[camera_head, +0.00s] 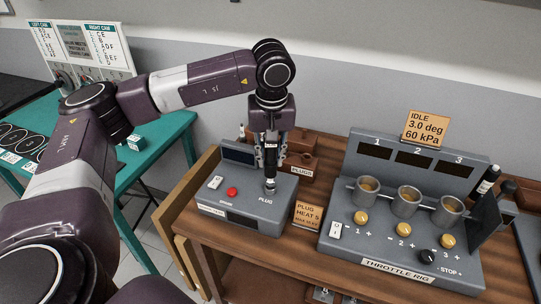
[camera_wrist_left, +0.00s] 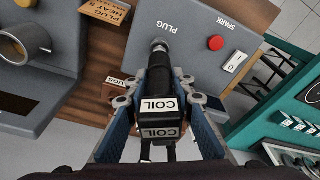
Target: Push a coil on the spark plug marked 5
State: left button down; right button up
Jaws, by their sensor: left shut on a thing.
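My left gripper (camera_head: 270,160) points down over the grey spark tester box (camera_head: 240,200) and is shut on a black coil (camera_wrist_left: 158,78) with white COIL labels. The coil also shows below the fingers in the head view (camera_head: 270,168). Its lower end is at the round metal plug fitting (camera_wrist_left: 159,44) near the word PLUG. I cannot tell whether the coil is seated or only touching. A tan card (camera_head: 308,214) beside the box reads PLUG HEAT 5. A plate marked 5 (camera_head: 322,294) shows low at the bench front. My right gripper is not in view.
The box has a red button (camera_head: 232,191) and a white switch (camera_head: 215,183). The throttle rig (camera_head: 405,205) stands to the right on the wooden bench. A brown block (camera_head: 301,142) is behind the box. A teal table (camera_head: 165,140) is at the left.

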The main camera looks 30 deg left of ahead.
pick_arm(q)
jog(key=shift+f+b, duration=0.55)
jog(key=shift+f, duration=0.2)
jog(key=c, duration=1.6)
grip_release()
jog(key=shift+r+p, duration=2.35)
jog(key=shift+r, duration=1.45)
jog(key=shift+s+f, duration=0.1)
jog(key=shift+f, duration=0.05)
